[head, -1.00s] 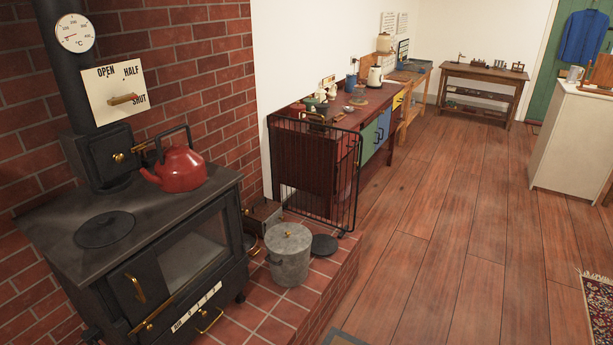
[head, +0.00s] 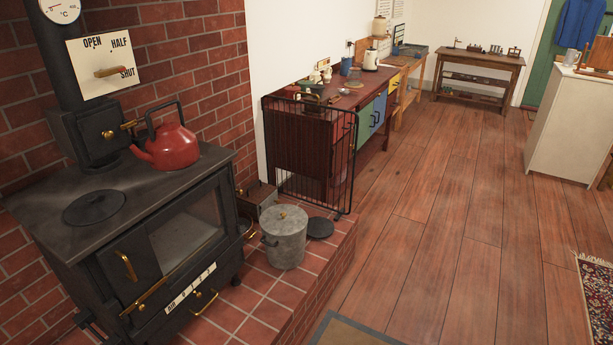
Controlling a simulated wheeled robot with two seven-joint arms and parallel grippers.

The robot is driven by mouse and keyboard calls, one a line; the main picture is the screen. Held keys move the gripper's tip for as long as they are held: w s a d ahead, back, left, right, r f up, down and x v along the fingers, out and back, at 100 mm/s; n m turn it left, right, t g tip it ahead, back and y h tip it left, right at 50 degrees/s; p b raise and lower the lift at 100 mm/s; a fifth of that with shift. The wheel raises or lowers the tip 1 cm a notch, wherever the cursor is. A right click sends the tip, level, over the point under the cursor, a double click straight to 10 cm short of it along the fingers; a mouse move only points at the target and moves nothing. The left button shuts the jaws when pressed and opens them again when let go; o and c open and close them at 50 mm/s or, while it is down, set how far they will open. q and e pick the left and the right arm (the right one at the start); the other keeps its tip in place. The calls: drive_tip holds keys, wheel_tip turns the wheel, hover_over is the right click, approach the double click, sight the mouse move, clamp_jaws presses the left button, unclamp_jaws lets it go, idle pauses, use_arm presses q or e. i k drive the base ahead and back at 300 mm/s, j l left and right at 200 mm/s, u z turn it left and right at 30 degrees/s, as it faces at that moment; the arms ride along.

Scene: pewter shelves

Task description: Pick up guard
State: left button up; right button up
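The guard (head: 341,163) is a black wire frame of thin upright bars. It stands upright at the far end of the brick hearth, in front of the dark red cabinet end of the long counter. Its lower right corner reaches the hearth's edge near the wooden floor. Neither of my grippers shows in the head view.
A black stove (head: 150,230) with a red kettle (head: 172,145) stands at left on the tiled hearth (head: 262,304). A lidded grey metal bin (head: 285,240) and a round black disc (head: 320,228) sit on the hearth before the guard. A mat (head: 350,332) lies at the bottom edge.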

sight(340, 213)
drive_tip(key=u, duration=0.3)
drive_tip(key=i+l+u, duration=0.2)
drive_tip(key=u, duration=0.2)
drive_tip(key=i+l+u, duration=0.15)
drive_tip(key=l+u, duration=0.3)
drive_tip(key=i+l+u, duration=0.1)
drive_tip(key=l, duration=0.35)
drive_tip(key=i+l+u, duration=0.15)
drive_tip(key=l, duration=0.25)
drive_tip(key=i+l+u, duration=0.1)
drive_tip(key=l, duration=0.35)
drive_tip(key=i+l+u, duration=0.15)
drive_tip(key=l, duration=0.35)
drive_tip(key=i+l, duration=0.1)
drive_tip(key=l, duration=0.55)
drive_tip(key=i+l, duration=0.1)
drive_tip(key=l, duration=0.6)
